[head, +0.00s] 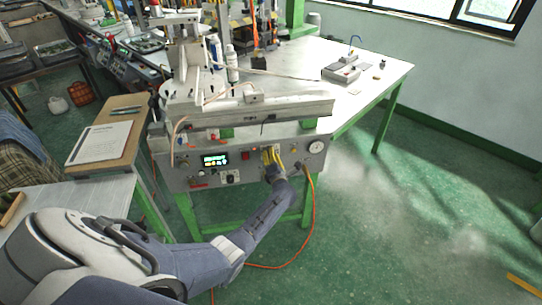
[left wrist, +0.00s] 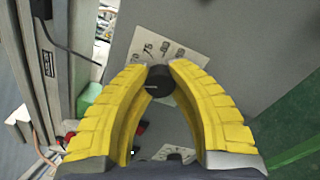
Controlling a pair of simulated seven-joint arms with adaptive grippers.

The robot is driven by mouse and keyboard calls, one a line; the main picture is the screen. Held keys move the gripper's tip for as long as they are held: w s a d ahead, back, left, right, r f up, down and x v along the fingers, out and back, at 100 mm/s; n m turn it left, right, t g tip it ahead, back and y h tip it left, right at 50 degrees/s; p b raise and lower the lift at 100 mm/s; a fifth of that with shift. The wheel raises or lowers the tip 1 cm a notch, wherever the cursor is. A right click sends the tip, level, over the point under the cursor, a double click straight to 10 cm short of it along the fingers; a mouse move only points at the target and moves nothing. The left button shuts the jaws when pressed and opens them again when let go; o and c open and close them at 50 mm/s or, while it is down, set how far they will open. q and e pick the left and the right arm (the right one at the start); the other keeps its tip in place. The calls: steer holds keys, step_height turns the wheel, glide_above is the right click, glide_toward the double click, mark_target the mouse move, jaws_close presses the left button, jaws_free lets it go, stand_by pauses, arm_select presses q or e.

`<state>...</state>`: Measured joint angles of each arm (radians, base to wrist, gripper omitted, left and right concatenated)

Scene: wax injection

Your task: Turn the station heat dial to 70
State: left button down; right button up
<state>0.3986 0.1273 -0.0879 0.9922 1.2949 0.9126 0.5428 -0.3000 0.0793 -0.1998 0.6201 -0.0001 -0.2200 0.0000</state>
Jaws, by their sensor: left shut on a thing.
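The station's grey control panel (head: 207,178) faces me in the head view. My left gripper (head: 272,156) is at its right part, with its yellow fingers against the panel face. In the left wrist view, the left gripper (left wrist: 160,70) has its two yellow fingertips closed on the sides of a round black dial (left wrist: 159,82). A pale scale plate (left wrist: 178,45) with printed numbers shows beyond the dial. The numbers are tilted and small, and I cannot tell which one the dial points to. In the head view the fingers hide the dial. My right gripper is not in view.
The panel also has a lit display (head: 215,160), a red switch (head: 245,155) and a round gauge (head: 316,147). An orange hose (head: 314,205) hangs from its right side to the floor. A wooden board with a paper sheet (head: 100,142) lies at left.

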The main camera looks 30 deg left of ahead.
arm_select(q)
steer(key=shift+w+d, duration=0.1)
steer(key=shift+d, duration=0.05)
steer(key=shift+r+m, duration=0.1)
steer(key=shift+m, duration=3)
steer(key=shift+d+m, duration=0.1)
steer(key=shift+m, duration=0.2)
steer(key=c, duration=1.4)
jaws_free()
steer(key=shift+w, duration=0.1)
steer(key=o, duration=0.3)
steer(key=shift+o, duration=0.2)
steer(key=v, duration=1.2)
